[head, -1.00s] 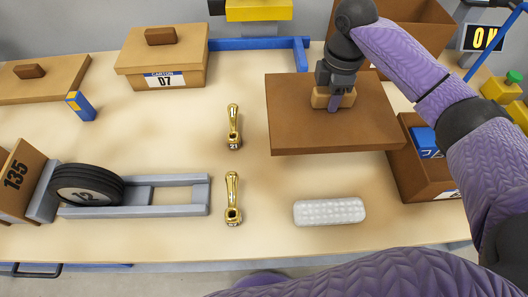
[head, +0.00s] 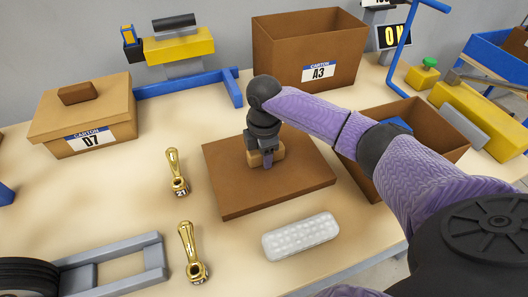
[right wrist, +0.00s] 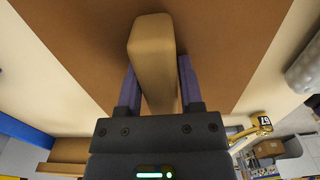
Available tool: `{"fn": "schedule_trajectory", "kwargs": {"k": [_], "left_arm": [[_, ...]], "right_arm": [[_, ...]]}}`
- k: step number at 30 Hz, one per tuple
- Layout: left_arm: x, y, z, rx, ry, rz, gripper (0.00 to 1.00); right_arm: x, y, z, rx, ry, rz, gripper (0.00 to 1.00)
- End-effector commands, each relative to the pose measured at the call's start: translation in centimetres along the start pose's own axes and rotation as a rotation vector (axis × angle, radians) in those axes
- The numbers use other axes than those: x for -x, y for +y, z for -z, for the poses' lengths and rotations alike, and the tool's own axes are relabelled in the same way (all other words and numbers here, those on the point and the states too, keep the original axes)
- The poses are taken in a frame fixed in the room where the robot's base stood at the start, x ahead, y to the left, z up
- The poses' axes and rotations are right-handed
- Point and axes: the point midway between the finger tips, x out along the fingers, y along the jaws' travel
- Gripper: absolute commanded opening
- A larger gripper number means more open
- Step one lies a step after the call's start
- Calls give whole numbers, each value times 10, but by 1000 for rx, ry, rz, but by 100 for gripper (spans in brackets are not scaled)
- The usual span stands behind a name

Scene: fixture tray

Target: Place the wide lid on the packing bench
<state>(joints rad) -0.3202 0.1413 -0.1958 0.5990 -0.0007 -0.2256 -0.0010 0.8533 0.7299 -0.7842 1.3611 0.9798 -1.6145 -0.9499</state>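The wide lid (head: 232,185) is a flat brown panel with a tan block handle (head: 281,154). It is level, on or just above the bare middle of the packing bench (head: 130,190); I cannot tell if a thin gap is left beneath. My right gripper (head: 267,160) points down at the handle, one finger on each side. In the right wrist view the fingers (right wrist: 160,90) close against the handle (right wrist: 153,50), with the lid (right wrist: 225,45) behind it. My left gripper is not in view.
An open carton (head: 435,137) with something blue inside stands close to the lid's right corner. Carton A3 (head: 300,50) is behind, and lidded carton 07 (head: 60,130) at left. Two gold handles (head: 175,170) (head: 190,250) and a white bubbled pack (head: 300,236) lie near the lid.

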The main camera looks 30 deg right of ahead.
Motion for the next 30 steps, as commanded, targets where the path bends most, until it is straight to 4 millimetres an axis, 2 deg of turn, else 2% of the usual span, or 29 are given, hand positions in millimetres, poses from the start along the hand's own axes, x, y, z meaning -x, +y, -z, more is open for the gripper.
{"fn": "schedule_trajectory", "kwargs": {"k": [1,3,4,11,13,16,19,24,27,30], "left_arm": [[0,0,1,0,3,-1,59],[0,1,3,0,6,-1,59],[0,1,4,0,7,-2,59],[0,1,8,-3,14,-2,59],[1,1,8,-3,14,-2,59],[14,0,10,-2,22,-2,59],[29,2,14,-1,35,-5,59],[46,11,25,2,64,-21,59],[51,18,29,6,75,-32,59],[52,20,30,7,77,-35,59]], "right_arm": [[0,0,0,0,0,0,60],[0,0,0,0,0,0,75],[0,0,0,0,0,0,76],[1,0,0,0,0,0,76],[6,0,0,0,1,-2,76],[30,0,0,0,2,-4,76],[62,1,0,0,2,-7,76],[104,1,0,0,3,-4,76],[118,1,0,-1,2,-3,76],[124,0,0,-1,1,0,76]]}}
